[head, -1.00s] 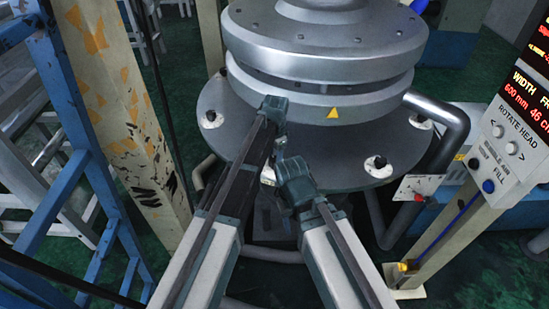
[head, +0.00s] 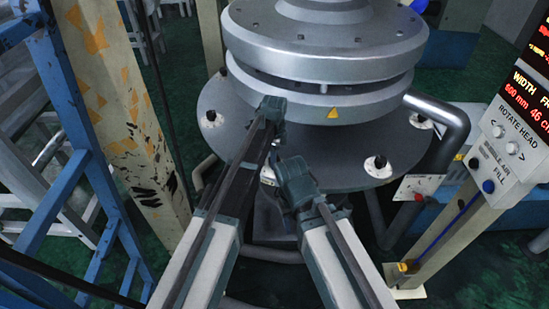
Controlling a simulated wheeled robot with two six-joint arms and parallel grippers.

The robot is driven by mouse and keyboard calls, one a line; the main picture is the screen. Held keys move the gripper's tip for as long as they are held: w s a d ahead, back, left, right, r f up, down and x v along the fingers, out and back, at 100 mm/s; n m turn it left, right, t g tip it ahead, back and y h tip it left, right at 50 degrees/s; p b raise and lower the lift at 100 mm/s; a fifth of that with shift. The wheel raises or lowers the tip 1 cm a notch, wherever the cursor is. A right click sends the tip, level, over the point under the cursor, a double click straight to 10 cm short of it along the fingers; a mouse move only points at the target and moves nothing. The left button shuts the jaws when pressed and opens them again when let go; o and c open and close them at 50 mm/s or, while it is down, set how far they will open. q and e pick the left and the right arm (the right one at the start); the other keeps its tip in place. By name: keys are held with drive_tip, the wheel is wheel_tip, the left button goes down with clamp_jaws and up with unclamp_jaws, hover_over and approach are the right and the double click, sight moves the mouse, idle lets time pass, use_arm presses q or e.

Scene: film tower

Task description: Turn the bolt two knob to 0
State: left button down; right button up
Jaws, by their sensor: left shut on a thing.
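The grey round flange (head: 315,166) of the film tower carries several bolts with black knobs on white round bases. One knob (head: 376,163) shows at the front right and another (head: 211,116) at the left. A white bolt base (head: 267,177) shows partly at the front edge between my arms. My left gripper (head: 271,158) points down there and is shut on the knob, which is mostly hidden by the gripper and arm. My right arm's end (head: 297,180) is just right of it; its fingers are hidden. The number the knob points to cannot be read.
A metal pipe (head: 455,125) bends round the flange's right side. A control panel (head: 510,150) with knobs and red displays stands at the right. A chipped cream post (head: 125,110) and blue frame (head: 75,120) stand close at the left.

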use_arm(q)
drive_tip(key=shift+m, duration=0.5)
drive_tip(key=shift+c, duration=1.3)
unclamp_jaws()
wheel_tip(320, 180, up, 14)
drive_tip(key=p, duration=1.4)
drive_tip(key=shift+s, duration=0.2)
drive_tip(key=shift+f, duration=0.15)
drive_tip(key=shift+a, duration=0.1)
